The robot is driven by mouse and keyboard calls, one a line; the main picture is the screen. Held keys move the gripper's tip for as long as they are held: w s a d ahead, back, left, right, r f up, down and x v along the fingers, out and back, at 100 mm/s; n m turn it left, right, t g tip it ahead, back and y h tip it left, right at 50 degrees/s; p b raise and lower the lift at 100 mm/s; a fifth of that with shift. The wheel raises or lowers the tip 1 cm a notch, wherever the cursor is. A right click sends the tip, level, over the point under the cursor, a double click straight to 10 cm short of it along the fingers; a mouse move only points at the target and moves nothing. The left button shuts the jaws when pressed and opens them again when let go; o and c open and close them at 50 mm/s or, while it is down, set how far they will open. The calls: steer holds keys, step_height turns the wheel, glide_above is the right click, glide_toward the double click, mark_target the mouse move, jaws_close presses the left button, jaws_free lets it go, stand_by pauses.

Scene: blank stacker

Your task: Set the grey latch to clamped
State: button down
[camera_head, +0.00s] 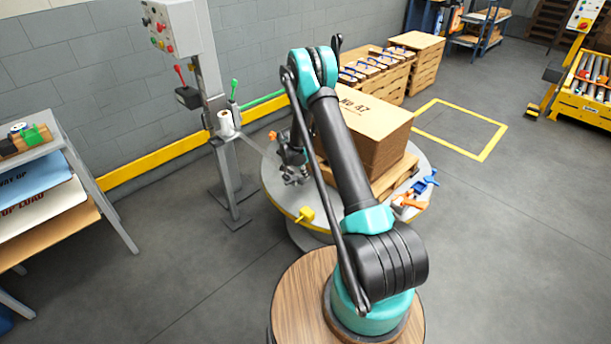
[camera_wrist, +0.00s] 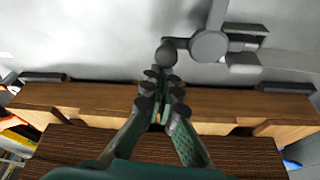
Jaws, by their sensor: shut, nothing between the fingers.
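The grey latch (camera_wrist: 209,45) shows in the wrist view. It has a round hub, a short arm ending in a round knob on its left, and a grey block on its right. My gripper (camera_wrist: 160,82) points toward it with its fingers together and empty, the tips close below the knob. I cannot tell whether they touch it. In the head view my gripper (camera_head: 293,174) is low at the left side of the carton (camera_head: 372,122). The latch is not clear there, as my gripper and arm cover that area.
The carton stands on a wooden pallet (camera_head: 397,178) on a round turntable (camera_head: 274,190). A film strip runs from the roll (camera_head: 226,124) on the grey post (camera_head: 213,75) toward the pallet. Yellow (camera_head: 305,215), blue (camera_head: 425,184) and orange (camera_head: 407,200) parts sit around the turntable's rim.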

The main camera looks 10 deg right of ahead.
steer(key=shift+s+a+m, duration=0.15)
steer(key=shift+m, duration=0.35)
steer(key=shift+s+a+m+g, duration=0.2)
steer(key=shift+m+g, duration=0.05)
steer(key=shift+m, duration=0.35)
steer(key=shift+s+a+m+g, duration=0.2)
steer(key=shift+m+g, duration=0.05)
steer(key=shift+m, duration=0.35)
steer(key=m, duration=0.1)
steer(key=a+m, duration=0.1)
steer(key=shift+s+a+m+g, duration=0.1)
steer(key=shift+s+m+g, duration=0.25)
steer(key=shift+m+g, duration=0.05)
steer(key=shift+s+a, duration=0.2)
steer(key=shift+a, duration=1.35)
steer(key=shift+w+a, duration=0.2)
steer(key=shift+a, duration=0.35)
steer(key=shift+w+a, duration=0.2)
steer(key=shift+a, duration=0.35)
steer(key=shift+w+a, duration=0.2)
steer(key=shift+a, duration=0.2)
steer(key=shift+s+d, duration=0.1)
